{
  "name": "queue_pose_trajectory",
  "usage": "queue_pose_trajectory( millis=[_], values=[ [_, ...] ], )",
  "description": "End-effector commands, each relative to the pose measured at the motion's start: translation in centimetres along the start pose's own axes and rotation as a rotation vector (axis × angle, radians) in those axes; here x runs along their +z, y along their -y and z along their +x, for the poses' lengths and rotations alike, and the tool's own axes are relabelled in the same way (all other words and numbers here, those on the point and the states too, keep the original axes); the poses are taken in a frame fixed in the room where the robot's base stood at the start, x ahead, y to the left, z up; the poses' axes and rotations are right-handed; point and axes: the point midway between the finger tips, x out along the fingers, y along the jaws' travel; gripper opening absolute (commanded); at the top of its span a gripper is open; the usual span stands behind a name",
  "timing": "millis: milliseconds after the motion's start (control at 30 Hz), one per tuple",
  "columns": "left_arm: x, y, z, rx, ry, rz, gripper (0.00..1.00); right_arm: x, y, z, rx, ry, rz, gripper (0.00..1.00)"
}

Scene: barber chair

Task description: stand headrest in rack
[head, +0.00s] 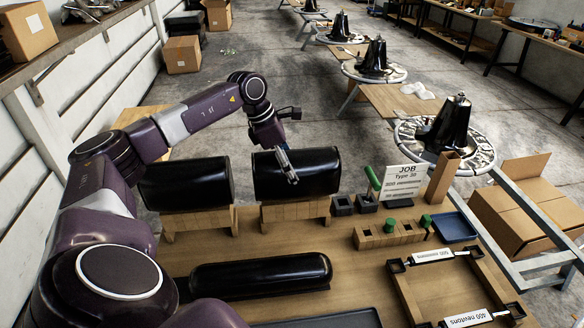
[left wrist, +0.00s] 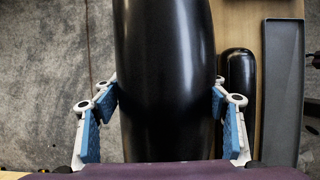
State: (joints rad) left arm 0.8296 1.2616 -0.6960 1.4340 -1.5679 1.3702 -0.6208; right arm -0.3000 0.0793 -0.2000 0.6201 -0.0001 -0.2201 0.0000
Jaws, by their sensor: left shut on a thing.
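A black padded headrest (head: 318,172) is at the wooden rack (head: 294,211) on the right of a pair, just over its top; I cannot tell whether its weight rests there. My left gripper (head: 288,168) is at its near side in the head view. In the left wrist view the fingers (left wrist: 168,125) lie along both sides of the headrest (left wrist: 165,70), shut on it. A similar black cushion (head: 187,183) sits on the left wooden rack (head: 200,222). My right gripper is not in view.
A long black cushion (head: 260,277) lies in front on the table, with a dark tray (head: 325,320) nearer me. To the right are a job card (head: 402,180), a wooden block holder (head: 388,234), a blue tray (head: 455,227) and a wooden frame (head: 405,290).

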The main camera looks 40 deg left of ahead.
Motion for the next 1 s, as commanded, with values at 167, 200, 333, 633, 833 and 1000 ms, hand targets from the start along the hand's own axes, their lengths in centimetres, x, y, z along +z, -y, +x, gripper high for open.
queue_pose_trajectory(
  millis=[167, 200, 333, 633, 833, 1000],
  values=[
    [0.2, -0.1, -0.1, 0.004, 0.007, 0.001, 0.75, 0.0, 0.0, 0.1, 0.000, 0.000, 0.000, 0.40],
    [0.2, -0.1, -0.1, 0.003, 0.006, 0.001, 0.79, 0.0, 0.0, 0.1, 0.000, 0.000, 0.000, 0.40],
    [0.1, -0.1, 0.0, 0.002, 0.004, 0.000, 0.87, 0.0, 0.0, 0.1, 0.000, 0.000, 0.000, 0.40],
    [-0.2, 0.0, -0.1, -0.001, -0.003, 0.000, 0.87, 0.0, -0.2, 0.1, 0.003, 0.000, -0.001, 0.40],
    [-0.1, -0.1, -3.4, 0.003, 0.001, -0.001, 0.87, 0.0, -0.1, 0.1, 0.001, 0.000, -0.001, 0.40],
    [0.0, -0.1, -7.2, 0.004, 0.004, 0.000, 0.87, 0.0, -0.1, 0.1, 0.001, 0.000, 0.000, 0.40]
  ],
)
